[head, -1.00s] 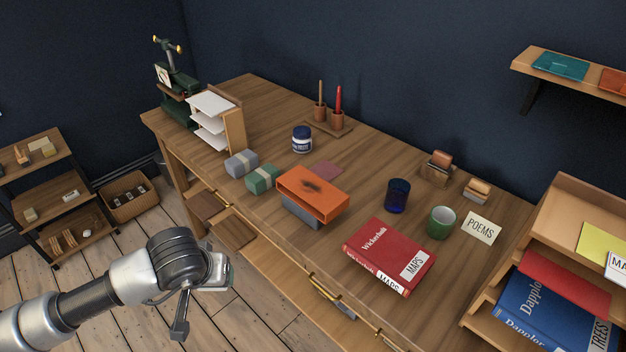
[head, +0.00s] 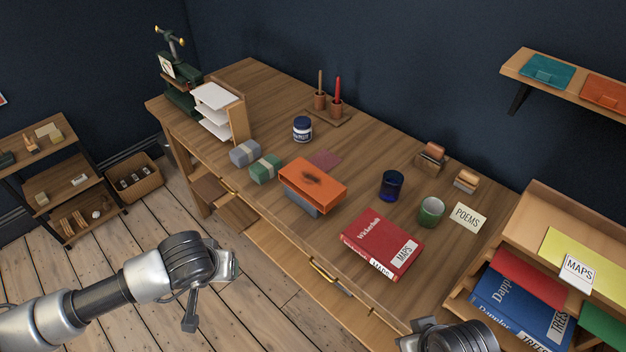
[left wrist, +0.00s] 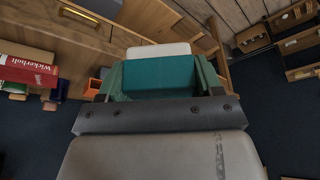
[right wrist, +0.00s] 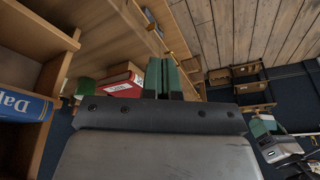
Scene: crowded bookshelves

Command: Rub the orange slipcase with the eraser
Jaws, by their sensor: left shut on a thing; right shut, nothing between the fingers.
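The orange slipcase (head: 330,193) lies on a grey-blue block (head: 300,203) near the front edge of the wooden desk. A dark smudge marks its top face. My left gripper (left wrist: 160,78) is shut on the eraser (left wrist: 158,74), a block with a teal sleeve and a white end. In the head view the left gripper is in front of the desk, left of and apart from the slipcase. My right gripper (right wrist: 162,78) is shut and empty. In the head view only part of the right arm shows at the bottom edge; its fingers are hidden.
A red book (head: 383,240), blue cup (head: 392,185) and green mug (head: 431,211) stand right of the slipcase. Green (head: 265,168) and grey (head: 245,153) wrapped blocks sit to its left. A jar (head: 302,129) stands behind.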

